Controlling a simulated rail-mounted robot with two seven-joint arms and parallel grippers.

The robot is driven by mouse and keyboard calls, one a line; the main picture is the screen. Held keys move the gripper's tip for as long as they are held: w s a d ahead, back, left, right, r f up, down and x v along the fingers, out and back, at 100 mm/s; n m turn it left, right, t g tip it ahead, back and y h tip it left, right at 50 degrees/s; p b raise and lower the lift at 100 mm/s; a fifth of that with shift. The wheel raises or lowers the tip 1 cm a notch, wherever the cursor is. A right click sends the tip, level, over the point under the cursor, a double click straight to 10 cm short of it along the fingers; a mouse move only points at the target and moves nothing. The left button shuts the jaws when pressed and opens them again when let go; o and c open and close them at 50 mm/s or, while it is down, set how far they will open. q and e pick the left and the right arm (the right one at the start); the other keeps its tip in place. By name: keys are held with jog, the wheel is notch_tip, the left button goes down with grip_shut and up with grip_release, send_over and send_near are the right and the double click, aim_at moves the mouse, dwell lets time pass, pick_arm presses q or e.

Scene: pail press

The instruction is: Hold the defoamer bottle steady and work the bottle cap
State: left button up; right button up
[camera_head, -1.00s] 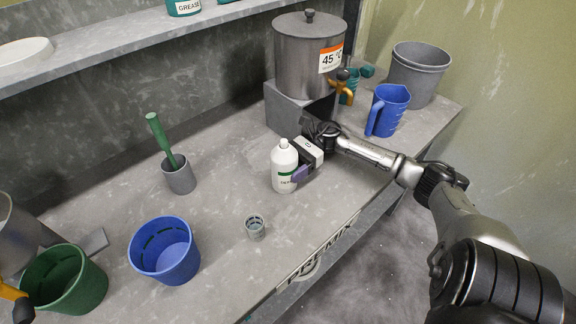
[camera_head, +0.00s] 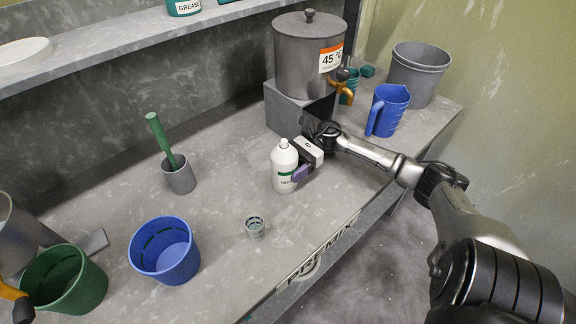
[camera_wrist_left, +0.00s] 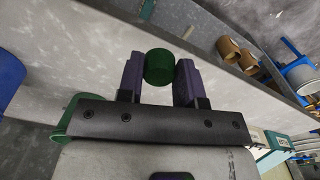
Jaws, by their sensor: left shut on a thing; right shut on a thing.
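The white defoamer bottle (camera_head: 283,169) stands upright on the bench in the head view, with a green band on its label. Its narrow top is white, and no green cap shows on it. My right gripper (camera_head: 300,173) is shut on the bottle's side from the right, its purple finger against the body. In the left wrist view my left gripper (camera_wrist_left: 160,75) is shut on a small green round cap (camera_wrist_left: 159,62) between its purple fingers. The bottle does not show in that view. The left gripper does not show in the head view.
A blue bucket (camera_head: 165,252), a green bucket (camera_head: 66,281) and a grey mug with a green-handled tool (camera_head: 179,178) stand left. A metal tank (camera_head: 300,60) and a blue jug (camera_head: 391,112) stand behind.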

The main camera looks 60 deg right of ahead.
jog(key=o, duration=1.2)
jog(key=shift+d, duration=0.1)
jog(key=shift+v, duration=3.7)
